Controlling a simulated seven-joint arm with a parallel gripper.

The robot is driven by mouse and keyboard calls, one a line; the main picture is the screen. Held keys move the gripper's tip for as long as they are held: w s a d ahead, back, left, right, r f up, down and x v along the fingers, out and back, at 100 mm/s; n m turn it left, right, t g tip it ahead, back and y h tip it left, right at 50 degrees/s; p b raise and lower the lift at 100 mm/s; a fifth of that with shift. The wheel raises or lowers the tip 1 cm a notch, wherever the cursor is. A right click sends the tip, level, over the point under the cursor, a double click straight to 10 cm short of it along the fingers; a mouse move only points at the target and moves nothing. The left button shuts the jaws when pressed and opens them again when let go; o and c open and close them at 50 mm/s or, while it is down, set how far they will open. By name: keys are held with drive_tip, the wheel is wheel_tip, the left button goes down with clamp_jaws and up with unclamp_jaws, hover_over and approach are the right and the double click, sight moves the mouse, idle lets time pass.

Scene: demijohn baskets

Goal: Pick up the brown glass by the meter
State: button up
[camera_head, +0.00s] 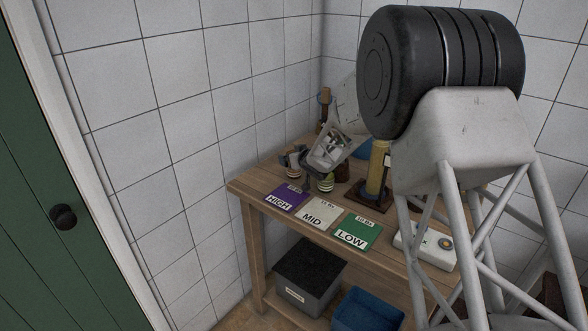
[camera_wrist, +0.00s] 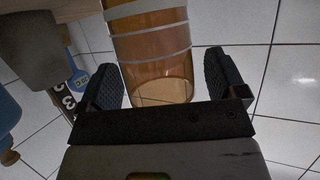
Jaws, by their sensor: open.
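A see-through brown glass (camera_wrist: 150,45) with pale bands stands between my gripper's two dark finger pads in the wrist view. My gripper (camera_wrist: 163,66) is open, with a pad on either side of the glass and a visible gap at least on the right. In the head view my gripper (camera_head: 307,164) is low over the back left of the wooden table, by small banded vessels (camera_head: 325,183). I cannot tell there which one is between the fingers. A white box with a round dial (camera_head: 432,242), perhaps a meter, lies at the table's right front.
Purple HIGH (camera_head: 279,198), white MID (camera_head: 316,213) and green LOW (camera_head: 356,232) cards lie along the front. A yellow cylinder (camera_head: 378,165) on a dark base stands right of my gripper. A tiled wall (camera_head: 180,100) borders the table. A grey bin (camera_head: 306,275) and blue bin (camera_head: 368,310) sit below.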

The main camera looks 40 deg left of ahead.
drive_tip(key=c, duration=1.2)
drive_tip(key=shift+o, duration=0.2)
drive_tip(key=shift+r, duration=0.3)
drive_tip(key=s+d+r, duration=0.4)
drive_tip(key=s+d, duration=0.6)
drive_tip(key=d, duration=0.1)
drive_tip(key=shift+s+d+r, duration=0.2)
drive_tip(key=shift+s, duration=0.15)
idle(0.8)
drive_tip(key=shift+s+d, duration=0.1)
drive_tip(key=shift+d, duration=0.05)
idle(0.8)
